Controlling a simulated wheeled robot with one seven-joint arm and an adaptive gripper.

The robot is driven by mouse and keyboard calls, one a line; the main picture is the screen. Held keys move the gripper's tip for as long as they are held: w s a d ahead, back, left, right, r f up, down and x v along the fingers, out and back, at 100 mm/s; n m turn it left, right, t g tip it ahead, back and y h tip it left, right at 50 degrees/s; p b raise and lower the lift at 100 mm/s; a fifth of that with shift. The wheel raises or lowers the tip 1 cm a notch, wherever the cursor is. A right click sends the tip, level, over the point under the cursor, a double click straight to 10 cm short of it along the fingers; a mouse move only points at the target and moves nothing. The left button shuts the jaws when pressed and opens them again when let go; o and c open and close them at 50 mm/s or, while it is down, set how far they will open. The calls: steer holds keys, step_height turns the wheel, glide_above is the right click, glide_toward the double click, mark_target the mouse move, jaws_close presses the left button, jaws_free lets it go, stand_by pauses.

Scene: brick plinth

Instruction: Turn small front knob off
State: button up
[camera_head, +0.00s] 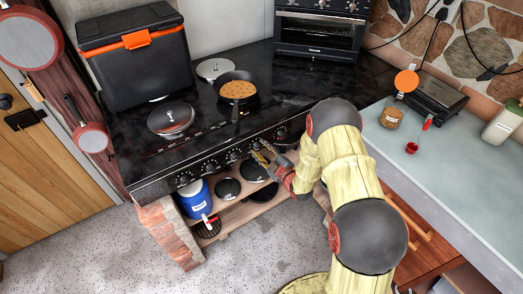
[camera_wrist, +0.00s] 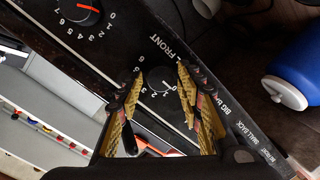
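A row of dark round knobs runs along the front edge of the black stove (camera_head: 290,75). In the wrist view, one black knob (camera_wrist: 160,81) sits between the two fingertips of my gripper (camera_wrist: 160,76). The fingers are apart, one on each side of it; whether either touches it is unclear. White marks show beside this knob, but its setting is hard to read. A partly cut-off label ending in "L FRONT" is printed near it. In the head view, my gripper (camera_head: 262,154) is at the stove's front panel, right of its middle.
Another knob (camera_wrist: 86,12) with a red pointer and numbered dial is at upper left in the wrist view. A frying pan (camera_head: 238,90) and a lidded pot (camera_head: 171,118) stand on the stove. A blue jug (camera_head: 195,198) is on the shelf below. Open floor lies in front.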

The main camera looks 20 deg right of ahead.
steer(key=shift+o, duration=1.1)
steer(key=v, duration=1.2)
